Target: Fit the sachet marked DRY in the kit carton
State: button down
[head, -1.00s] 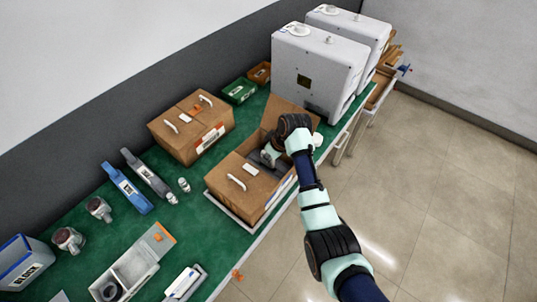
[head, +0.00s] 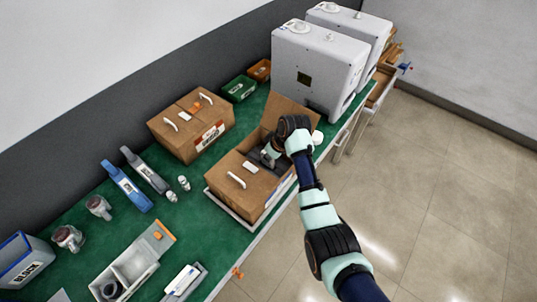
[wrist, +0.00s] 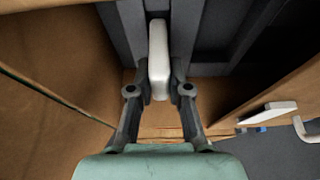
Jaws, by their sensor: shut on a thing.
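The kit carton (head: 256,197) is a brown box at the table's right edge, with one flap standing up at its far side and a flap with white handles over its near part. Inside is a dark grey insert (wrist: 215,65) with compartments. My gripper (wrist: 158,88) reaches down into the open part of the carton. Its fingers are shut on a slim white piece (wrist: 158,55), likely the sachet, held upright between grey insert walls. No DRY marking shows on it. Whether it touches the slot's bottom cannot be told. In the head view my wrist mostly hides the gripper.
A second, closed brown carton (head: 180,138) stands behind to the left. Large white machines (head: 315,75) stand beyond the kit carton. Blue (head: 125,185) and grey tools (head: 148,172), small pots and an open grey case (head: 130,268) lie on the green table's left part.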

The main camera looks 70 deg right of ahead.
jog(key=shift+f, duration=0.35)
dwell(0.3)
jog(key=shift+f, duration=0.35)
jog(key=shift+f, duration=0.25)
dwell(0.5)
jog(key=c, duration=0.6)
grip_release()
jog(key=shift+r, duration=0.1)
notch_tip(320, 180, up, 9)
jog(key=p, duration=0.8)
